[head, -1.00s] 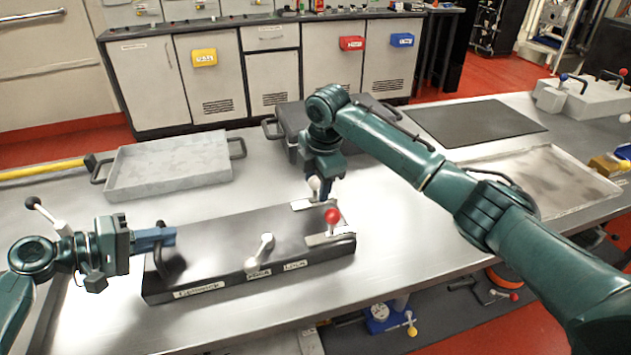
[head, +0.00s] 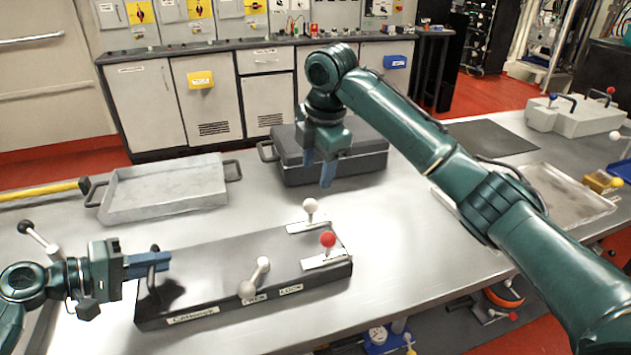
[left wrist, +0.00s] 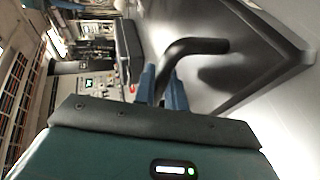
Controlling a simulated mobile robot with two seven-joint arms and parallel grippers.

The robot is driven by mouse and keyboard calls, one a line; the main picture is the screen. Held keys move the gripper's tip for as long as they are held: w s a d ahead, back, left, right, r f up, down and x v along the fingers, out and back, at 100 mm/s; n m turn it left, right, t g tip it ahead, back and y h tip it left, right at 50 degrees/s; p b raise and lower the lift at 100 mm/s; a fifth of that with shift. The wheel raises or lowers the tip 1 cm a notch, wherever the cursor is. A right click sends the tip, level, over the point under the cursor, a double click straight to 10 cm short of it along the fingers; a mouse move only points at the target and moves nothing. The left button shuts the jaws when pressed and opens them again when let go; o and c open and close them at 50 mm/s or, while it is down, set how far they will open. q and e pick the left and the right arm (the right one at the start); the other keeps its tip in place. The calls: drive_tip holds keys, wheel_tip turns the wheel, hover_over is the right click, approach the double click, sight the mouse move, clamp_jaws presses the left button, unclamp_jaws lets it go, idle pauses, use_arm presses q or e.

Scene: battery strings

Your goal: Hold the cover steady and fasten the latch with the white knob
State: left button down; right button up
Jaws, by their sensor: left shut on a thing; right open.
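The dark flat cover (head: 215,260) lies on the steel table, with labels along its front edge. My left gripper (head: 160,260) is shut on the black handle (left wrist: 190,47) at the cover's left end. The latch with the white knob (head: 310,206) stands at the cover's back right corner, its plate at the cover's edge. The latch with the red knob (head: 327,240) is just in front of it. A pale lever handle (head: 256,277) sits near the cover's front middle. My right gripper (head: 318,170) is open and empty, above and behind the white knob, apart from it.
A grey tray (head: 165,205) stands at the back left and a dark case (head: 350,165) behind the right gripper. A shallow metal tray (head: 570,195) and black mat (head: 490,140) lie to the right. Bare table lies between cover and tray.

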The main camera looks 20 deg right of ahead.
use_arm(q)
drive_tip(key=shift+s+f, duration=0.15)
drive_tip(key=shift+f, duration=0.4)
use_arm(e)
drive_tip(key=shift+r, duration=0.35)
use_arm(q)
drive_tip(key=c, duration=1.5)
unclamp_jaws()
drive_tip(key=shift+c, duration=0.2)
drive_tip(key=shift+o, duration=0.9)
drive_tip(key=shift+r, duration=0.2)
drive_tip(key=shift+r, duration=0.1)
drive_tip(key=shift+a, duration=0.1)
